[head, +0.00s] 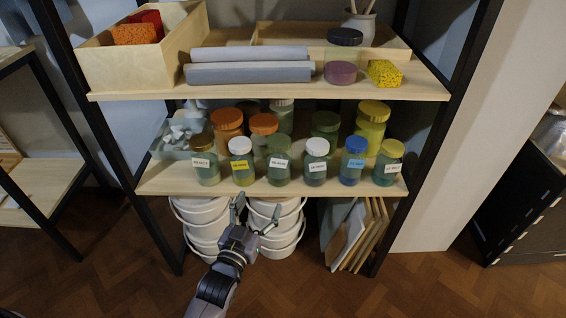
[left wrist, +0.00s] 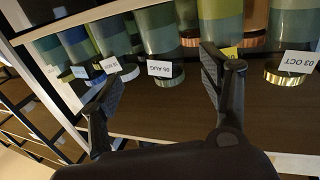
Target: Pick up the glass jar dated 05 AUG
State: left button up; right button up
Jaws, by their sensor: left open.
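The glass jar dated 05 AUG (left wrist: 165,70) shows in the middle of the left wrist view, which is turned over so lids point down. Its white label reads clearly there. By the order of labels it is the third front-row jar (head: 279,176) from the left in the head view, with a green lid and grey-green contents. My left gripper (head: 256,213) is open and empty, in front of and below the middle shelf's edge. In the left wrist view its fingers (left wrist: 160,88) frame the jar from a distance, not touching it. My right gripper is not in view.
The jar dated 03 OCT (left wrist: 297,62), a yellow-label jar (head: 242,172) and a white-lidded jar (head: 316,174) stand close by in the front row. More jars stand behind. The upper shelf (head: 420,87) overhangs them.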

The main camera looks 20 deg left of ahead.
aim_at(275, 174)
pick_arm(q)
jog(key=w+b, duration=0.1)
jog(key=w, duration=0.4)
jog(key=w+b, duration=0.1)
jog(key=w, duration=0.3)
jog(key=shift+w+d, duration=0.2)
jog(key=shift+w, duration=1)
jog(key=w+b, duration=0.1)
jog(key=w, duration=0.3)
jog(key=shift+w+b, duration=0.1)
jog(key=shift+b, duration=0.3)
jog(key=shift+w, duration=0.25)
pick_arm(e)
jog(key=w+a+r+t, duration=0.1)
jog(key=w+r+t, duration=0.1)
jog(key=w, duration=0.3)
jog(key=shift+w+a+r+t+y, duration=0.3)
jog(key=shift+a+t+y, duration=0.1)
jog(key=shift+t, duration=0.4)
pick_arm(q)
jog(key=shift+c, duration=0.5)
jog(key=c, duration=1.5)
jog(key=shift+r, duration=0.1)
